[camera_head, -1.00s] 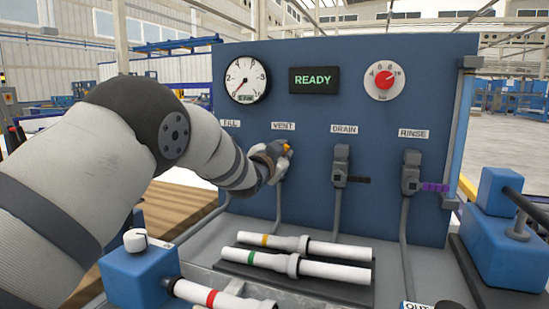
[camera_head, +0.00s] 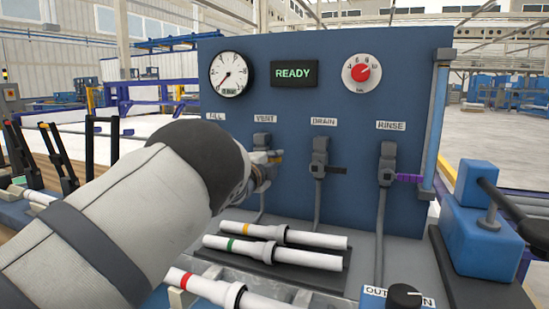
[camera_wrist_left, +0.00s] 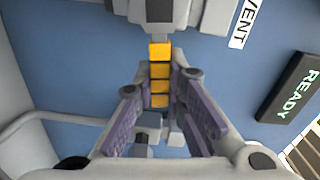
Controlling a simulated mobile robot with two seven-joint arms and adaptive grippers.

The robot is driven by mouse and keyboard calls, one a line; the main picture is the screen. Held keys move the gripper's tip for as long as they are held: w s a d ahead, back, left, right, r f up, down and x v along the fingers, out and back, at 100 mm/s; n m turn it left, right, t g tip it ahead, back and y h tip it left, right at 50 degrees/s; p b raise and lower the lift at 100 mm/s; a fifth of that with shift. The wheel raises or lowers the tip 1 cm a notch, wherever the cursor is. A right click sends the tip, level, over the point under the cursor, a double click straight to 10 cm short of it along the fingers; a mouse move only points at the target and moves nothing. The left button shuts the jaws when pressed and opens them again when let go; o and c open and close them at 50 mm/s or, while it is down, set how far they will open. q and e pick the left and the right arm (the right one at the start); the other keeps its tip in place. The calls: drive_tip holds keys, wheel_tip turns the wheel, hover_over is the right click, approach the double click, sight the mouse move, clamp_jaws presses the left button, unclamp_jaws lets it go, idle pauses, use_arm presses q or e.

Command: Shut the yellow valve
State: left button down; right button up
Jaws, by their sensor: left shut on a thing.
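The yellow valve is the one under the VENT label on the blue panel. Its grey body (camera_head: 262,141) shows above my left gripper, and its yellow handle (camera_head: 276,158) points out to the right, partly hidden. In the left wrist view the banded yellow handle (camera_wrist_left: 160,72) runs between the purple-padded fingers. My left gripper (camera_wrist_left: 160,90) is shut on this handle. In the head view my forearm hides much of the gripper (camera_head: 265,170). My right gripper is not in view.
The DRAIN valve (camera_head: 320,165), with a black handle, and the RINSE valve (camera_head: 387,170), with a purple handle, stand to the right. Banded white pipes (camera_head: 305,239) lie below the panel. A blue block (camera_head: 487,220) stands at the right. The display (camera_head: 294,74) reads READY.

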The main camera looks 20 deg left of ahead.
use_arm(q)
drive_tip(key=shift+f+m, duration=0.45)
drive_tip(key=shift+m, duration=0.45)
drive_tip(key=c, duration=1.6)
unclamp_jaws()
drive_tip(key=s, duration=1.2)
drive_tip(key=shift+d, duration=0.3)
drive_tip(key=shift+f, duration=0.1)
